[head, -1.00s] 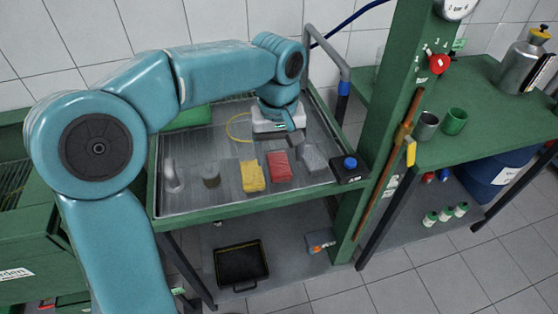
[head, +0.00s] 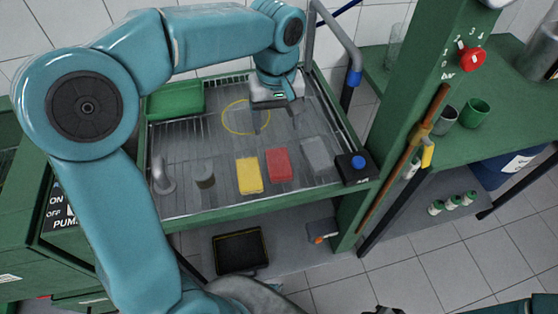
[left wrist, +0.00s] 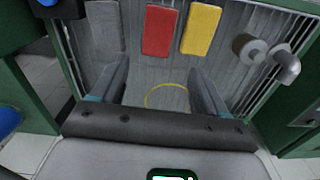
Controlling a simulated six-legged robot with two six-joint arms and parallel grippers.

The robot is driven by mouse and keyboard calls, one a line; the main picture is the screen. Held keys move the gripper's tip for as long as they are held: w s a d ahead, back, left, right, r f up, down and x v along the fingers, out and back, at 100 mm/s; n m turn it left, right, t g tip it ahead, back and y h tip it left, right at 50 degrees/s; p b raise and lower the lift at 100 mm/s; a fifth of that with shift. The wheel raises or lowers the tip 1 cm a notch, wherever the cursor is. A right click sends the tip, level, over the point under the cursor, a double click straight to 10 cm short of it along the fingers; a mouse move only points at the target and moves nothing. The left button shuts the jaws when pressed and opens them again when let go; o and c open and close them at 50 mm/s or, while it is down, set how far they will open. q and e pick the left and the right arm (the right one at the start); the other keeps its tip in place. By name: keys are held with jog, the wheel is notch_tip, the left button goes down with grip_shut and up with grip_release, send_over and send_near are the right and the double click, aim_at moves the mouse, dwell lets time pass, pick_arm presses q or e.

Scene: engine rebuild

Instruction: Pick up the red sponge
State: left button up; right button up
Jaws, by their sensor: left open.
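The red sponge (head: 279,164) lies flat in the grey tray of the green washing bench, between the yellow sponge and a grey block. My left gripper (head: 277,117) is open and empty above the tray, behind the red sponge and apart from it. In the left wrist view the red sponge (left wrist: 160,30) is at the top, beyond the two spread fingers of the left gripper (left wrist: 159,72). My right gripper cannot be made out.
The yellow sponge (head: 249,176) and the grey block (head: 317,153) flank the red one. A grey cylinder (head: 204,174) and a pale curved fitting (head: 161,177) stand to the left. A green post (head: 425,100) and blue button box (head: 352,167) are on the right.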

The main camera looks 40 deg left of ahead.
pick_arm(q)
send_over(279, 162)
notch_tip(279, 162, down, 8)
jog(key=shift+a+r, duration=0.15)
jog(key=shift+r, duration=0.1)
jog(key=shift+s+f, duration=0.15)
jog(key=shift+f, duration=2.8)
jog(key=c, duration=0.8)
